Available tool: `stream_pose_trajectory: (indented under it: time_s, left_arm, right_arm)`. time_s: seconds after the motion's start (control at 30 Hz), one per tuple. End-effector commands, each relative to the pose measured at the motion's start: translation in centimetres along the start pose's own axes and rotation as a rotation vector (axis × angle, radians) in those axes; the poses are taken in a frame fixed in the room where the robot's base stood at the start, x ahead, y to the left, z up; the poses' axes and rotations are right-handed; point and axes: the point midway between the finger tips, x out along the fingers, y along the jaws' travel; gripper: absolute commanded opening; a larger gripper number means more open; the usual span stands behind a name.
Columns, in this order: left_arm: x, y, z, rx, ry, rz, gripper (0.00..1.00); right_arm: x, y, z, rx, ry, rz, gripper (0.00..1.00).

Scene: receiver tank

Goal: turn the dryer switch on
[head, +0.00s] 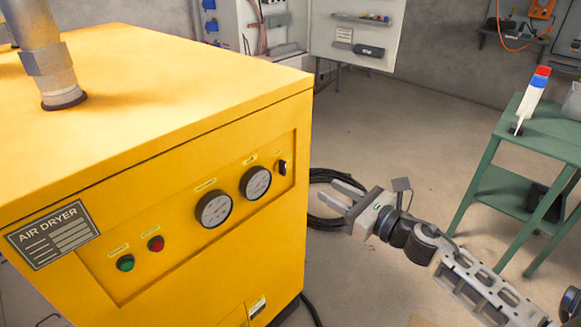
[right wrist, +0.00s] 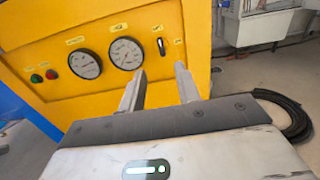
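The yellow air dryer (head: 150,150) fills the left of the head view. Its switch (head: 283,167) is a small dark rotary knob at the right end of the recessed panel, right of the two gauges. In the right wrist view the switch (right wrist: 161,47) stands roughly upright, just beyond the gap between my fingertips. My right gripper (head: 323,186) is open and empty, apart from the panel and to the right of the dryer's front corner in the head view. It also shows in the right wrist view (right wrist: 160,72). My left gripper is out of view.
Two gauges (head: 214,209), a green button (head: 125,263) and a red button (head: 156,243) share the panel. A coiled black hose (head: 326,222) lies on the floor behind my right gripper. A green table (head: 548,130) stands at the right. Floor between is mostly clear.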

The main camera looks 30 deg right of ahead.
Motion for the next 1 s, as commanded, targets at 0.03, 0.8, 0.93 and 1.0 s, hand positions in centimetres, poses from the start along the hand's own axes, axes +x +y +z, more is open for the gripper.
stream_pose_trajectory:
  time_s: [0.03, 0.8, 0.93, 1.0]
  left_arm:
    - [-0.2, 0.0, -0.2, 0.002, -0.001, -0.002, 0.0]
    - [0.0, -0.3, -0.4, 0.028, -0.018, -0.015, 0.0]
    - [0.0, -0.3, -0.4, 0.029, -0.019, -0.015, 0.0]
    - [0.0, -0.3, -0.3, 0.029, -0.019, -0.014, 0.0]
  right_arm:
    - [1.2, -0.1, 0.3, 0.0, -0.004, 0.0, 0.33]
    - [13.0, 0.0, 0.0, 0.006, 0.0, -0.002, 0.33]
    - [13.1, 0.0, 0.0, 0.006, 0.0, -0.002, 0.33]
    - [13.1, 0.0, 0.0, 0.006, 0.0, -0.001, 0.33]
